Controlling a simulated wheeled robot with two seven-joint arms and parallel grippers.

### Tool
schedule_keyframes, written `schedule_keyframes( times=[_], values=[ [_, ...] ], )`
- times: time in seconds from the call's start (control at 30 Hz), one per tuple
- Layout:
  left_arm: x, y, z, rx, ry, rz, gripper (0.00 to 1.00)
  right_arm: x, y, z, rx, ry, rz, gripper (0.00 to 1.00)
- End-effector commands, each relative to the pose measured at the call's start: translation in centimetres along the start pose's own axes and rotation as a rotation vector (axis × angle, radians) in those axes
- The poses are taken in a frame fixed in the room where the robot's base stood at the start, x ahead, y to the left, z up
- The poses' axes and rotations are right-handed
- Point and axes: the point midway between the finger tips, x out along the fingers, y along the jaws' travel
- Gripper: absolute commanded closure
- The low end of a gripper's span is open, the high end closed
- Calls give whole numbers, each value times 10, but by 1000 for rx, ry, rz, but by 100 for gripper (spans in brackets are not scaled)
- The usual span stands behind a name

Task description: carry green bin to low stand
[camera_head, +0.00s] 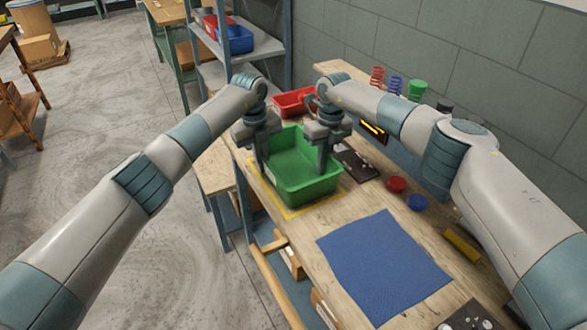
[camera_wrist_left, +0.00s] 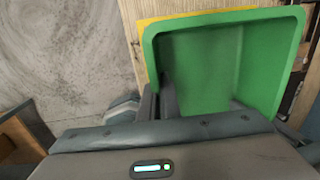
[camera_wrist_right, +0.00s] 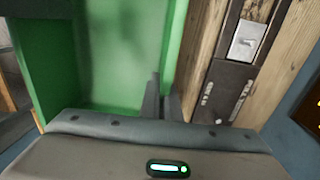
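The green bin (camera_head: 292,165) sits upright and looks empty, on the yellow-outlined patch of the workbench. My left gripper (camera_head: 261,163) is at its left wall, pointing down. In the left wrist view its fingers (camera_wrist_left: 158,100) sit close together on either side of the bin's (camera_wrist_left: 270,60) rim. My right gripper (camera_head: 322,165) is at the opposite wall. In the right wrist view its fingers (camera_wrist_right: 162,102) are close together around that wall of the bin (camera_wrist_right: 110,50). A lower wooden-topped stand (camera_head: 216,170) with blue legs is left of the workbench.
The workbench (camera_head: 300,222) also holds a blue mat (camera_head: 384,264), a red bin (camera_head: 294,102) behind the green one, and red (camera_head: 396,184) and blue (camera_head: 417,202) discs. A shelf (camera_head: 240,55) with bins stands behind. The floor (camera_head: 100,110) at left is open.

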Motion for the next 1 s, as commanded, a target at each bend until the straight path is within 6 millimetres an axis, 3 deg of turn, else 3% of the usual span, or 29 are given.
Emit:
schedule_keyframes(
  times=[0.37,1.0],
  values=[
    [-7,-1,0,0,-1,-1,100,-7,0,0,0,-1,0,100],
    [-49,-4,0,0,0,0,100,-49,3,0,0,0,0,100]
  ],
)
